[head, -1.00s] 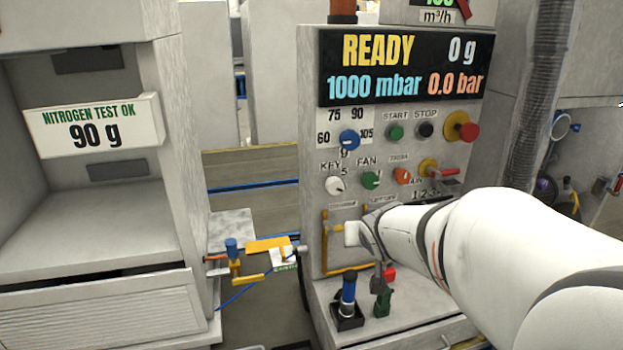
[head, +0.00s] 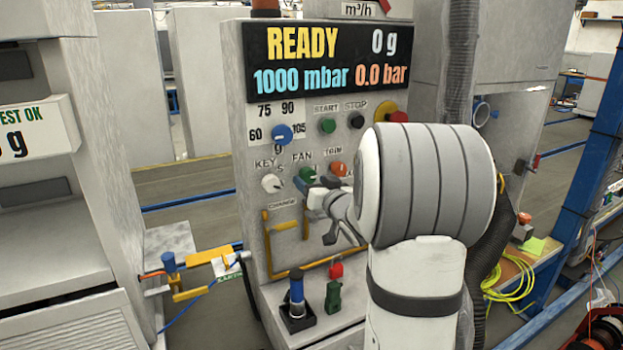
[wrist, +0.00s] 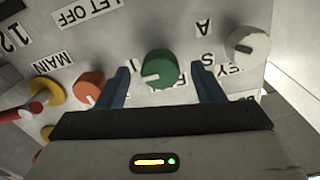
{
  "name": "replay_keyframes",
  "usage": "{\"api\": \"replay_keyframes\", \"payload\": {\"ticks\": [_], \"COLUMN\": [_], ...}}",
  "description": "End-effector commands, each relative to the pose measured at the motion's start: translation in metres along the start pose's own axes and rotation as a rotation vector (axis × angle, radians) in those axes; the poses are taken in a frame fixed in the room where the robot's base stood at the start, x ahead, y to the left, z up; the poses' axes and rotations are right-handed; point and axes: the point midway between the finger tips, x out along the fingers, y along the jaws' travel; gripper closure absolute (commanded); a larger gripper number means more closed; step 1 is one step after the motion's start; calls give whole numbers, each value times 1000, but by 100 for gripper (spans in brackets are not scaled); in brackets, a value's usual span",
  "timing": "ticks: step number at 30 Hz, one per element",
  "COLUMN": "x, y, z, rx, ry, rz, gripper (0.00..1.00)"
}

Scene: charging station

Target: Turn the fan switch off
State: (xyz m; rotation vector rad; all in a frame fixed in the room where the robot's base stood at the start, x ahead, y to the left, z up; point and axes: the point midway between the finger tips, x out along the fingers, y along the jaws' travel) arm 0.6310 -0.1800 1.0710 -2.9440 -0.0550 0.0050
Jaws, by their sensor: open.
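The green fan switch (head: 306,175) is a round knob under the FAN label on the grey control panel (head: 250,110). My gripper (head: 314,186) is in front of the panel, close to this knob, and partly covers its lower edge in the head view. In the wrist view, which shows the panel upside down, the green fan switch (wrist: 158,68) lies between the two blue fingers of my gripper (wrist: 164,86). The fingers are open, with a gap on both sides of the knob. Whether the fingertips reach around the knob's depth is hard to tell.
The white key knob (head: 271,183) is left of the fan switch, and the orange trim knob (head: 337,169) is right of it. A blue knob (head: 281,134) sits above. A yellow bent handle (head: 267,240) and a blue-topped plug (head: 297,292) are below.

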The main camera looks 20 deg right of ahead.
Motion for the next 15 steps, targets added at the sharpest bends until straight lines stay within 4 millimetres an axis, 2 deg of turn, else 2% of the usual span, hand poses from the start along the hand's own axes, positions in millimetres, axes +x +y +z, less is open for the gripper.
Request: {"api": "replay_keyframes", "payload": {"ticks": [3, 6, 15], "x": [16, 24, 27], "y": [0, 0, 1], "z": [0, 0, 0], "rx": [-1, -1, -1], "ry": [-1, 0, 0], "rz": [-2, 0, 2], "gripper": [39, 39, 39]}}
